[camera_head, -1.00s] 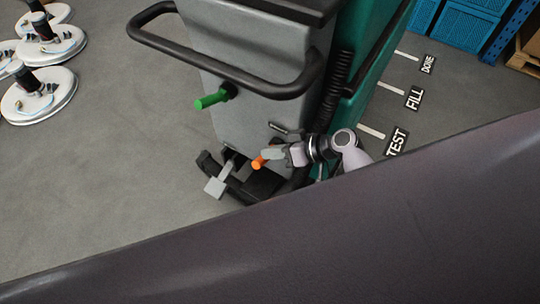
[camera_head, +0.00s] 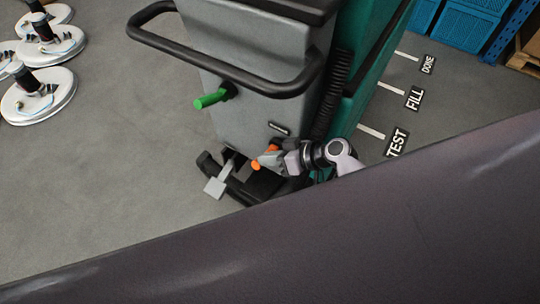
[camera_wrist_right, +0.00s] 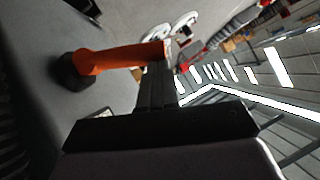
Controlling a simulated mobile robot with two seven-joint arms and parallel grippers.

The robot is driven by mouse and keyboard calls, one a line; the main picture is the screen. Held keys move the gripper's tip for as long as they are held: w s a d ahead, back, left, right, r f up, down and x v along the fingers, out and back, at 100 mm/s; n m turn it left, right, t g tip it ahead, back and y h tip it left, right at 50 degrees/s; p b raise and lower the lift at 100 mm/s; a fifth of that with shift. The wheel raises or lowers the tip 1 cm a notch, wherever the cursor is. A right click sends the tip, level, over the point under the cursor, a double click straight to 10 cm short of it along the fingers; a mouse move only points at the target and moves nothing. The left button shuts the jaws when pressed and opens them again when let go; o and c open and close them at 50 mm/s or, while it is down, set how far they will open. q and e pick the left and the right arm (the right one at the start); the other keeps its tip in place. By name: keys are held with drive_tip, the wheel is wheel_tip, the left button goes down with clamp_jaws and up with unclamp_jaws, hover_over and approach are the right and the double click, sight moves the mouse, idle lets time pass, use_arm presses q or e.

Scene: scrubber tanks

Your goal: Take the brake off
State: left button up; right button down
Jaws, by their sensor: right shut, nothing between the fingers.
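The machine is a grey and green scrubber (camera_head: 235,60). An orange lever (camera_head: 256,165) shows low on its grey rear face, partly hidden by my right gripper (camera_head: 268,157). In the right wrist view the orange lever (camera_wrist_right: 115,58) runs from a dark round pivot to the fingertips of my right gripper (camera_wrist_right: 158,75). The fingers are shut with nothing between them. They are at the lever's free end; whether they touch it I cannot tell. A grey pedal (camera_head: 215,187) sticks out at the lower left of the scrubber. My left gripper is not in view.
A green handle (camera_head: 211,100) and a black push bar (camera_head: 215,78) stick out above the lever. A small dark plate (camera_head: 279,129) is on the grey face. White round discs (camera_head: 40,95) lie at the far left. A large dark surface covers the lower foreground.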

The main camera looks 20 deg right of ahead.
drive_tip(key=shift+s+f, duration=0.15)
drive_tip(key=shift+f, duration=0.05)
wheel_tip(320, 180, down, 8)
drive_tip(key=s+a+n+t+h+b, duration=0.1)
drive_tip(key=a+n+t+h+b, duration=0.1)
drive_tip(key=n+t+h+b, duration=0.1)
drive_tip(key=shift+s+a+r+n+h, duration=0.15)
drive_tip(key=shift+s+n+h, duration=0.15)
drive_tip(key=shift+n+h, duration=0.4)
idle(0.4)
